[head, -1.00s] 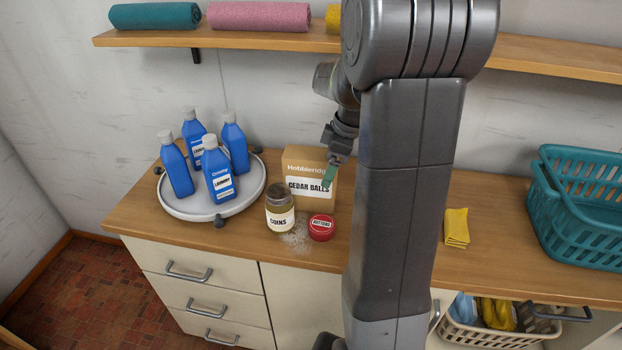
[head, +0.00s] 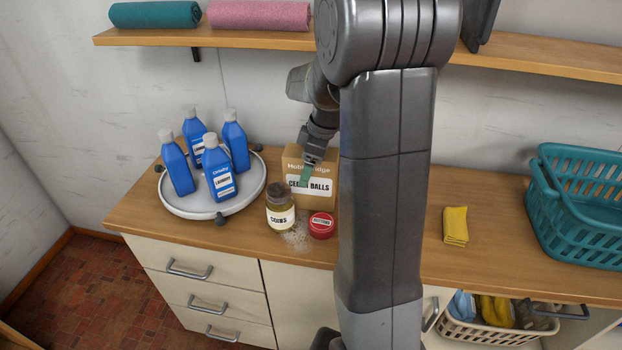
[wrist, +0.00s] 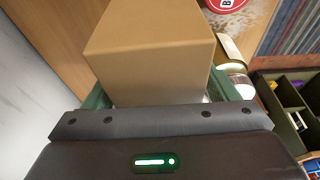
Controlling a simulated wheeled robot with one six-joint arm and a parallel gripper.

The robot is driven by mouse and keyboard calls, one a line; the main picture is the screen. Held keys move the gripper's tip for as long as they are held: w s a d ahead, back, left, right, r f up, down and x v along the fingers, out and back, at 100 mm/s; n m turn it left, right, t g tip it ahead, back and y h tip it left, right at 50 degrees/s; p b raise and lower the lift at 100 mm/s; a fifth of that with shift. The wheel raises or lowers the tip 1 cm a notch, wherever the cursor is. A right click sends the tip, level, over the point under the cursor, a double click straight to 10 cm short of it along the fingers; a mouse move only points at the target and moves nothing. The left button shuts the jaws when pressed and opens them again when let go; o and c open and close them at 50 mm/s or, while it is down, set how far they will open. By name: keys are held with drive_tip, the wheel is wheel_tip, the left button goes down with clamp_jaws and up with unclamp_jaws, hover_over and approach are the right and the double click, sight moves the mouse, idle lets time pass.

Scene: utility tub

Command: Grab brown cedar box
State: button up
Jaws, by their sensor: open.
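The brown cedar box (head: 322,187) stands upright on the wooden counter, its white "CEDAR BALLS" label facing the head camera. In the wrist view the box (wrist: 150,45) fills the upper middle, with its plain top and one side showing. My gripper (head: 305,177) is at the box in the head view, one green finger in front of its label. In the wrist view my gripper (wrist: 165,97) is open, with a green finger on each side of the box. I cannot tell whether the fingers touch it.
A coins jar (head: 280,212) and a red button tin (head: 321,225) stand close in front of the box. A round tray (head: 212,213) with several blue bottles is to the left. A yellow cloth (head: 455,226) and teal basket (head: 580,235) are to the right. A shelf (head: 265,41) hangs above.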

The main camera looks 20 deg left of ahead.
drive_tip(key=shift+f, duration=0.2)
idle(0.3)
drive_tip(key=c, duration=1.2)
drive_tip(key=shift+r, duration=0.1)
